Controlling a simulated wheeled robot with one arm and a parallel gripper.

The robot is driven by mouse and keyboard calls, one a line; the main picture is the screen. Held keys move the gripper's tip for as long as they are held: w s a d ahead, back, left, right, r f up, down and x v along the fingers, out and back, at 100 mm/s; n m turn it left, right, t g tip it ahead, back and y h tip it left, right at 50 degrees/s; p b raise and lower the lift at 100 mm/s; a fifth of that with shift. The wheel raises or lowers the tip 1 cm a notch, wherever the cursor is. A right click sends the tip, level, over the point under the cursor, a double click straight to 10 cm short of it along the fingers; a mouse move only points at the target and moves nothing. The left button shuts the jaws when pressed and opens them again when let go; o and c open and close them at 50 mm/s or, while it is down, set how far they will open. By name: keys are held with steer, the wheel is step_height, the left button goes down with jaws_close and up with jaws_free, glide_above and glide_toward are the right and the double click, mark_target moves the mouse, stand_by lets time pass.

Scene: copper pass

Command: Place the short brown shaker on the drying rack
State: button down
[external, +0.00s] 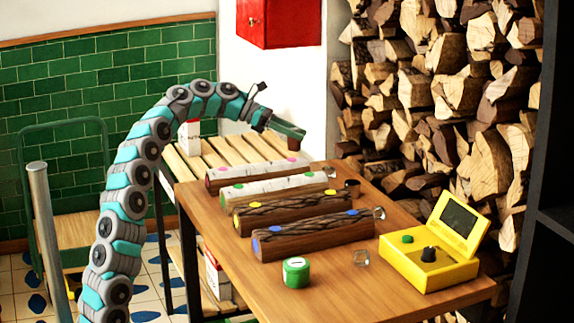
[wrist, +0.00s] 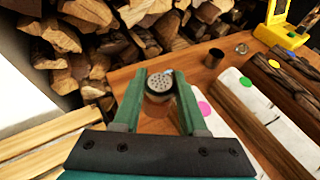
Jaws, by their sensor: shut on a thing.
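My gripper (wrist: 162,76) is shut on a short shaker (wrist: 159,83) with a grey, perforated round top. A slatted wooden rack (external: 215,152) stands behind and left of the table. Its pale slats (wrist: 42,145) fill the lower left of the wrist view. The gripper is to the right of these slats in that view.
On the wooden table (external: 330,290) lie several logs with coloured dots (external: 315,235). A small dark brown cup (external: 352,188), a green tin (external: 296,272), a clear glass (external: 361,257) and a yellow device (external: 430,255) stand around them. A red-and-white item (external: 189,131) is at the rack. Firewood fills the wall behind.

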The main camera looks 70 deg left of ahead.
steer(key=s+a+f+n+t+y+b, duration=0.15)
steer(key=s+a, duration=0.25)
steer(key=a, duration=0.4)
steer(key=s+a+f+n+y, duration=0.1)
steer(key=s+a+f, duration=0.25)
steer(key=a, duration=0.45)
steer(key=s+a+f+n+y+b, duration=0.15)
steer(key=s+a, duration=0.25)
steer(key=a, duration=0.5)
steer(key=shift+t, duration=0.25)
steer(key=shift+d+f+b, duration=0.15)
steer(key=shift+f+b, duration=0.25)
steer(key=shift+f, duration=1.45)
steer(key=shift+d+f+b, duration=0.1)
steer(key=shift+f+b, duration=0.3)
steer(key=shift+f, duration=1.45)
steer(key=shift+f, duration=0.1)
steer(key=shift+c, duration=2.2)
jaws_free()
steer(key=shift+s+a+r, duration=0.1)
steer(key=shift+s+r, duration=0.15)
steer(key=shift+r, duration=0.05)
steer(key=p+v, duration=0.1)
steer(key=v, duration=1)
steer(key=shift+s+r, duration=0.1)
steer(key=shift+s, duration=0.05)
